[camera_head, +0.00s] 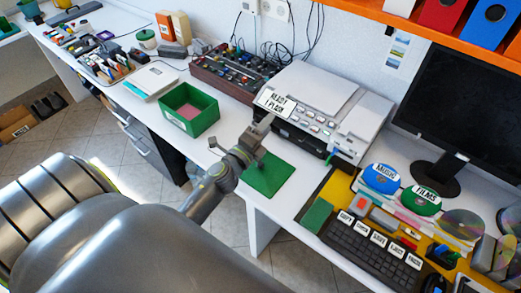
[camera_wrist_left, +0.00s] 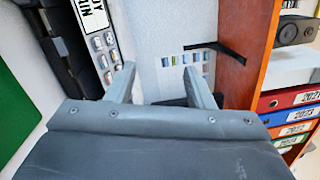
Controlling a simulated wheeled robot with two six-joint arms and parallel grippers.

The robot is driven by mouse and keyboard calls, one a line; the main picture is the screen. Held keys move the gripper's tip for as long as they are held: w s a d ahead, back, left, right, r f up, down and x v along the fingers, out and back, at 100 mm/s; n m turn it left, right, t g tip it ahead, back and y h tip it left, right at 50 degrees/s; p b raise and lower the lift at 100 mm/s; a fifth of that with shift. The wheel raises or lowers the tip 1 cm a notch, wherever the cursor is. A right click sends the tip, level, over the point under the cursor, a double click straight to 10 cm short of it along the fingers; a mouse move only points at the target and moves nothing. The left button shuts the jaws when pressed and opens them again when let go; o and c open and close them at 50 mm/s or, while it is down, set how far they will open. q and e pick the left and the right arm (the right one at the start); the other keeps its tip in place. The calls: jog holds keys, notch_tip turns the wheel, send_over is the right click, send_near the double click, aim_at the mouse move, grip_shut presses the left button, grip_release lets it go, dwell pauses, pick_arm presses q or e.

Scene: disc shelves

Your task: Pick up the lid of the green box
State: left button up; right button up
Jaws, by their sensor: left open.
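The open green box (camera_head: 205,119) stands on the white desk, with a pinkish surface inside. A flat green square, which looks like its lid (camera_head: 270,178), lies on the desk to the right of the box and near the front edge. My left gripper (camera_head: 262,138) is above the desk near the lid's far left side, open and apart from it. In the left wrist view the two fingers (camera_wrist_left: 160,75) are spread with nothing between them. A green patch, likely the lid (camera_wrist_left: 14,115), shows at the left edge there. My right gripper is not in view.
A printer with a "READY 1 PLAIN" sign (camera_head: 318,92) stands close behind the lid. A control panel with knobs (camera_head: 232,72) is behind the box. A keyboard (camera_head: 372,250) and labelled discs lie to the right. The desk's front edge is close to the lid.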

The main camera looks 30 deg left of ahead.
pick_arm(q)
jog(key=w+d+r+m+g+h, duration=0.35)
jog(key=d+m+h, duration=0.55)
jog(key=m, duration=0.6)
jog(key=m+g+y+b, duration=0.9)
jog(key=m+g+b, duration=0.2)
jog(key=m+g, duration=0.65)
send_over(260, 163)
notch_tip(260, 163, down, 18)
jog(key=shift+s+d+r+m+t, duration=0.1)
jog(key=shift+s+m+t, duration=0.05)
jog(key=shift+m+t, duration=0.75)
jog(key=shift+f+p, duration=0.3)
jog(key=shift+f, duration=1.95)
jog(key=shift+c, duration=0.5)
